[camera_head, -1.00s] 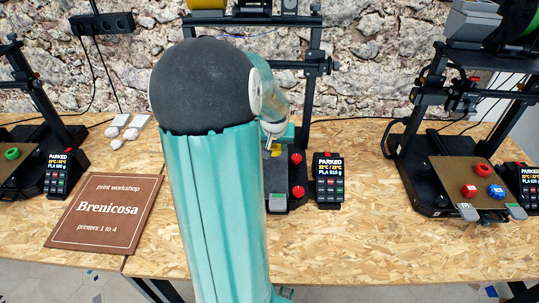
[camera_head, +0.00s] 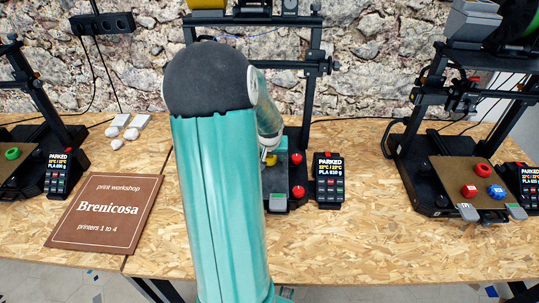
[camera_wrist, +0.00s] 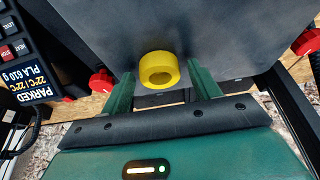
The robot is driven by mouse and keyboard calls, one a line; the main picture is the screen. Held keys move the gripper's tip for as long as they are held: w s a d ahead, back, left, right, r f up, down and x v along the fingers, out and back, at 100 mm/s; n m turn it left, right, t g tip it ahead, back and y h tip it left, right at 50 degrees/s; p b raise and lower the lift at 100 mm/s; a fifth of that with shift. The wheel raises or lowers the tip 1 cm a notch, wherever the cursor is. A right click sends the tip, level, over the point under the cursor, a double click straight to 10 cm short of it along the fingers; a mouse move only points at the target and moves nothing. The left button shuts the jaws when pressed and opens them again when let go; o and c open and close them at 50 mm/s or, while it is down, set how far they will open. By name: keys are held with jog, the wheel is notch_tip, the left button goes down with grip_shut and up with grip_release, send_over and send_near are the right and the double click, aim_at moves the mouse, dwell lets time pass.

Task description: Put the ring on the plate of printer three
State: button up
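A yellow ring (camera_wrist: 155,58) lies on the dark build plate (camera_wrist: 103,25) of the middle printer. A bit of the ring (camera_head: 271,159) shows beside my arm in the head view. In the wrist view the two green fingers of my gripper (camera_wrist: 160,80) stand apart, one on each side of the ring, with a small gap at each side. A green ring (camera_head: 12,153) is on the left printer's plate. No printer number is readable.
A control screen (camera_head: 328,181) reading PARKED stands right of the middle printer. Red knobs (camera_head: 298,192) sit at the plate's side. A brown sign (camera_head: 105,210) lies on the chipboard table at left.

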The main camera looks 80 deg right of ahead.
jog(key=shift+r, duration=0.15)
jog(key=shift+r, duration=0.25)
jog(key=v, duration=1.1)
jog(key=shift+a+r, duration=0.2)
jog(key=shift+r, duration=0.05)
jog(key=shift+s, duration=0.1)
jog(key=w+a+r+n+t+y, duration=0.1)
jog(key=w+a+r+n+t, duration=0.15)
jog(key=w+a, duration=0.8)
jog(key=w+a+r+n+t+y, duration=0.1)
jog(key=w+a+r+n, duration=0.3)
jog(key=w+a, duration=0.65)
jog(key=s+a+r+n+t+y, duration=0.1)
jog(key=a+n, duration=0.8)
jog(key=a, duration=1.9)
notch_tip(320, 180, up, 2)
jog(key=shift+s+r+y, duration=0.2)
jog(key=shift+s+y, duration=0.5)
jog(key=shift+s, duration=0.45)
